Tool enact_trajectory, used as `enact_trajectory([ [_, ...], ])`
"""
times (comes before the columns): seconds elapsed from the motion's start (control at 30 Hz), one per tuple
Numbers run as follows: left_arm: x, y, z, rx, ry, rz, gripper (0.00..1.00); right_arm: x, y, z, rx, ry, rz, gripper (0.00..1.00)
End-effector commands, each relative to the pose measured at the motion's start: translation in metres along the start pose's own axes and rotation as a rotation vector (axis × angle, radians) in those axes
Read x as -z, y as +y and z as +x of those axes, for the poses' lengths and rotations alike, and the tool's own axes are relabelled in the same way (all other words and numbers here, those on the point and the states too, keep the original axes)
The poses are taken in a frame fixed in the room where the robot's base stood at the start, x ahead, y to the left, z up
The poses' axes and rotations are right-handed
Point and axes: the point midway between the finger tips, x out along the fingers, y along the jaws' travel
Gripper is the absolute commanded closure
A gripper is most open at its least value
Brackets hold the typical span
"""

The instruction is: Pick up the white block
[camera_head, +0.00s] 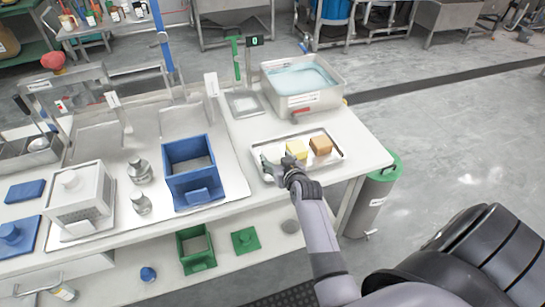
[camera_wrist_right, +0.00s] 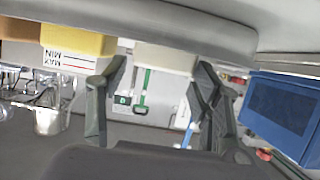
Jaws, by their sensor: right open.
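My right gripper (camera_head: 277,166) is open over the left end of a shallow metal tray (camera_head: 335,161). The right wrist view also shows this gripper (camera_wrist_right: 155,92) with its two fingers spread. A pale, off-white block (camera_wrist_right: 165,58) shows between the fingers there, and I see no finger closed on it. In the head view, the gripper largely covers the white block. A yellow block (camera_head: 296,150) and a brown block (camera_head: 321,145) lie to the right in the tray. They also show at the upper left of the wrist view, yellow (camera_wrist_right: 78,38) and brown (camera_wrist_right: 17,28). My left gripper is out of view.
A water basin (camera_head: 335,95) and a scale (camera_head: 245,103) stand behind the tray. An open blue box (camera_head: 193,180) is to its left, with metal weights (camera_head: 140,203) and a white container (camera_head: 80,200) farther left. A green-lidded bin (camera_head: 368,205) stands beside the table's right edge.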

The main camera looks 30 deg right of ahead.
Motion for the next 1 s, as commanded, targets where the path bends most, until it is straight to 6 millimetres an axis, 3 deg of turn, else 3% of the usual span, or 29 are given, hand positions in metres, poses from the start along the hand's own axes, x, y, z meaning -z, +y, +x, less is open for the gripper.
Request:
enact_trajectory([
  [0.23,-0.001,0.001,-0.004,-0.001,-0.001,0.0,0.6,0.004,-0.001,0.032,0.0,0.001,0.0,0.41],
  [0.57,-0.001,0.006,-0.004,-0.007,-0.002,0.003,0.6,0.003,-0.001,0.038,0.0,0.001,-0.001,0.41],
  [1.0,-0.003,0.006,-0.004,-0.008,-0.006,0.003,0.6,0.003,-0.001,0.038,0.0,0.0,-0.001,0.69],
])
